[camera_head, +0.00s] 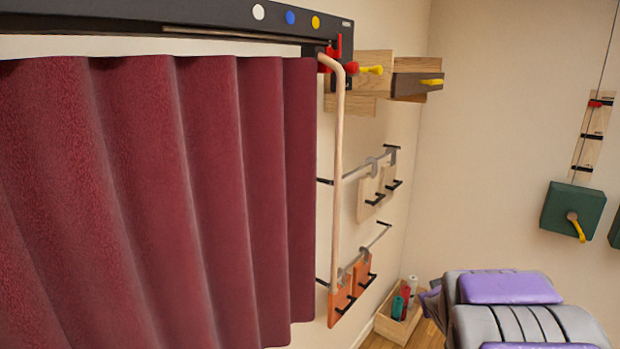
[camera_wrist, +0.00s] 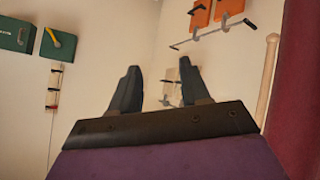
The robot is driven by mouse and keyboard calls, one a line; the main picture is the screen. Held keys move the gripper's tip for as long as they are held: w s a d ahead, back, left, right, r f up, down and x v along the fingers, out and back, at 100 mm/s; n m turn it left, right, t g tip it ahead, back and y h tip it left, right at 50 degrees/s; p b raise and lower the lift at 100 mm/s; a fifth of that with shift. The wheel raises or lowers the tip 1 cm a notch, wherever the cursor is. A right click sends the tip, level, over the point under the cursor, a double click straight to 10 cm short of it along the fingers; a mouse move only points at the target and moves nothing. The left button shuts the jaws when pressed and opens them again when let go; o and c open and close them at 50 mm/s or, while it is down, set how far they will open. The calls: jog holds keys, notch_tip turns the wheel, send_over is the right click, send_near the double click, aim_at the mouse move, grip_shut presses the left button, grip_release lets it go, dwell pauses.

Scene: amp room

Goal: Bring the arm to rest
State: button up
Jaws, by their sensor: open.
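My gripper (camera_wrist: 158,64) shows in the wrist view with its two dark fingers spread apart. Nothing is held between them; wall and rail fittings show in the gap. My purple and grey arm (camera_head: 512,290) is folded at the lower right of the head view. The gripper itself cannot be made out there. No object touches the fingers in the wrist view.
A red curtain (camera_head: 160,200) fills the left of the head view, with a wooden rod (camera_head: 337,180) at its edge. Orange panels (camera_head: 341,304) hang on a wall rail. A wooden crate (camera_head: 397,330) stands on the floor. A green box (camera_head: 572,209) hangs right.

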jog(key=s+a+f+g+y+b, duration=0.1)
jog(key=s+a+f+g+b, duration=0.2)
jog(key=s, duration=1.1)
jog(key=s+a+f+g+y+b, duration=0.1)
jog(key=s+a+f+g, duration=0.3)
jog(key=s+a, duration=0.4)
jog(key=s+a+f+m+g+y+b, duration=0.1)
jog(key=s+a+f+g+b, duration=0.3)
jog(key=s, duration=1.7)
jog(key=shift+a+g+b, duration=0.3)
jog(key=shift+a+b, duration=0.05)
jog(key=shift+a, duration=0.45)
jog(key=shift+w, duration=0.1)
